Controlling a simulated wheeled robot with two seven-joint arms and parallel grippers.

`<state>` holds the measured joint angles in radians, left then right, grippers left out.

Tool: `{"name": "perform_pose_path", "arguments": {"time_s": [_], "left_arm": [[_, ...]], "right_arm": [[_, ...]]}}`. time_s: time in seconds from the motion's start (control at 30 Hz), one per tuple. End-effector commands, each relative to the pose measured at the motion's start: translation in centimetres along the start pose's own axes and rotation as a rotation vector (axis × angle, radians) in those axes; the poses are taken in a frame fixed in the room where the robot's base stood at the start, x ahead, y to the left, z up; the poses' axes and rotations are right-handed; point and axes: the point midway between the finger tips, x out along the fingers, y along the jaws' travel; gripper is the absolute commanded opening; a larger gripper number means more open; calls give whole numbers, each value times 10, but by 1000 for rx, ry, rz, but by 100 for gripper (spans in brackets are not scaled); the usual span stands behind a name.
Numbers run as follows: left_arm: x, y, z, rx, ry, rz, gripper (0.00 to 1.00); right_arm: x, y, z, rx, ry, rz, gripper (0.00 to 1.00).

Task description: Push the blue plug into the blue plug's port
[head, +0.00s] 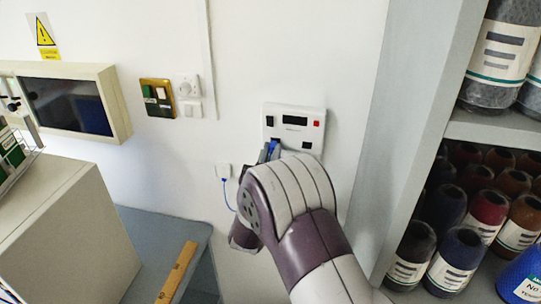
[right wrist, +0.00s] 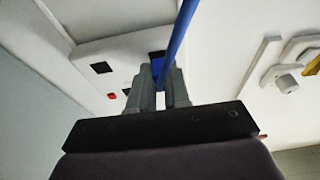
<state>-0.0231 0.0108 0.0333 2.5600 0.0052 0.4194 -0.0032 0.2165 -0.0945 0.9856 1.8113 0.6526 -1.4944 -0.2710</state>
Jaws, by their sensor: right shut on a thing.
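The blue plug (head: 273,148) is between the fingers of my right gripper (head: 268,154), close in front of the lower left of a white wall panel (head: 290,109). In the right wrist view, the plug (right wrist: 158,66) shows between the two grey fingers (right wrist: 160,90), with its blue cable (right wrist: 179,34) passing in front. My gripper is shut on the plug. The port in front of the plug is hidden, and I cannot tell whether the plug touches or enters it. My left gripper is not in view.
The panel has dark square openings (head: 307,145), a display (head: 295,120) and a red button (head: 316,123). A grey shelf unit (head: 405,90) with yarn cones stands close on the right.

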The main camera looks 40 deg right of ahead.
Motion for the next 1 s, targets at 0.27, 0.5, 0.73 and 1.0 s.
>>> {"name": "perform_pose_path", "arguments": {"time_s": [0.27, 0.5, 0.73, 1.0], "left_arm": [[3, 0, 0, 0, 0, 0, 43], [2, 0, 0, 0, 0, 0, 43], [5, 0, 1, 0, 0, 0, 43], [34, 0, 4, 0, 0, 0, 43]], "right_arm": [[6, 0, 2, 0, 1, 1, 0], [6, 0, 1, 0, 1, 0, 46], [3, 0, 3, 0, 0, -1, 46], [-49, -2, 8, 2, 1, -6, 46]]}}
